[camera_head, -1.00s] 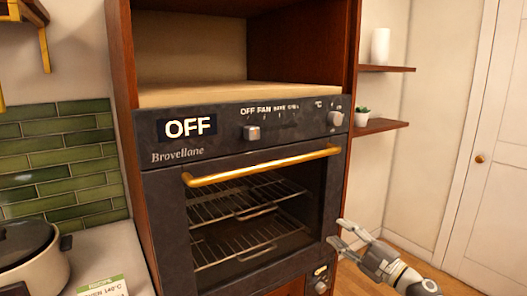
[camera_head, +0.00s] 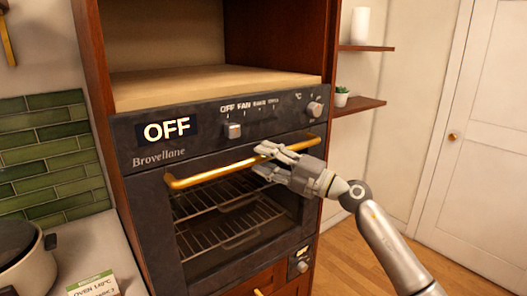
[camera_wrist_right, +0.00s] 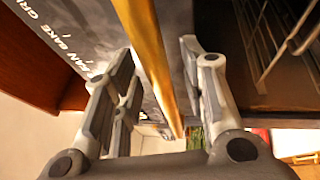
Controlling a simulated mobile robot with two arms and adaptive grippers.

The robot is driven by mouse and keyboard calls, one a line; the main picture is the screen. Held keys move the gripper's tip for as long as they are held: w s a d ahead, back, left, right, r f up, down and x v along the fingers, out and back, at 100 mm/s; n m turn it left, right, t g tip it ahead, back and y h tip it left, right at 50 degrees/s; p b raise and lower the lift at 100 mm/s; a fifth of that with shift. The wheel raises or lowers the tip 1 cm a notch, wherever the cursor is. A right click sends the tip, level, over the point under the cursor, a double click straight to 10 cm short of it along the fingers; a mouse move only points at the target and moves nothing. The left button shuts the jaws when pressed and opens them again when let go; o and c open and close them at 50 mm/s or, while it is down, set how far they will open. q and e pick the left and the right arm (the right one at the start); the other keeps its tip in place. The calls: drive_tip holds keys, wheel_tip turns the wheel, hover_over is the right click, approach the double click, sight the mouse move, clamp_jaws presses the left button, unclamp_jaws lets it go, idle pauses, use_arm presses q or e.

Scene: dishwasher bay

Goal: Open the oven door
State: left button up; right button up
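The dark oven (camera_head: 170,158) has a door (camera_head: 152,205) that is shut, with a glass window showing wire racks inside. A brass bar handle (camera_head: 210,174) runs across the door's top; it also shows in the right wrist view (camera_wrist_right: 143,40). My right gripper (camera_head: 260,158) is at the right part of the handle. In the right wrist view its fingers (camera_wrist_right: 157,62) are apart, one on each side of the bar, with gaps visible. My left gripper is not in view.
Above the door are an OFF display (camera_head: 167,130) and knobs (camera_head: 233,130). A counter (camera_head: 90,245) with a pot (camera_head: 25,265) and recipe card (camera_head: 93,286) is at left. Shelves (camera_head: 360,106) and a white door (camera_head: 480,150) are at right, with open wooden floor (camera_head: 350,250).

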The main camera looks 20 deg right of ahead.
drive_tip(key=shift+w+a+r, duration=0.1)
drive_tip(key=shift+w+a, duration=0.2)
drive_tip(key=shift+w, duration=0.05)
clamp_jaws()
